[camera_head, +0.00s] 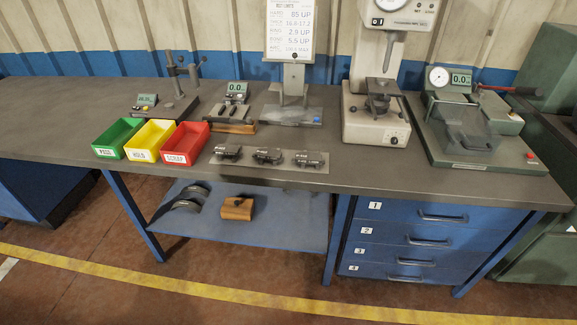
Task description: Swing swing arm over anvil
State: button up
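A dark stand gauge (167,103) sits at the back left of the bench, with a small digital display on its base. Its upright post carries a short horizontal arm (187,68) with small knobs, which looks like the swing arm. Which way the arm points over the base is too small to tell. A round dark part low on the post side may be an anvil, but I cannot be sure. My gripper is not in view.
Green, yellow (150,140) and red (185,144) bins stand in front of the stand gauge. Other gauges fill the back and right. The bench (60,125) is clear at left.

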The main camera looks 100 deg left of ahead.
aim_at(173, 71)
jog(key=i+l+u, duration=0.1)
jog(key=u, duration=2.4)
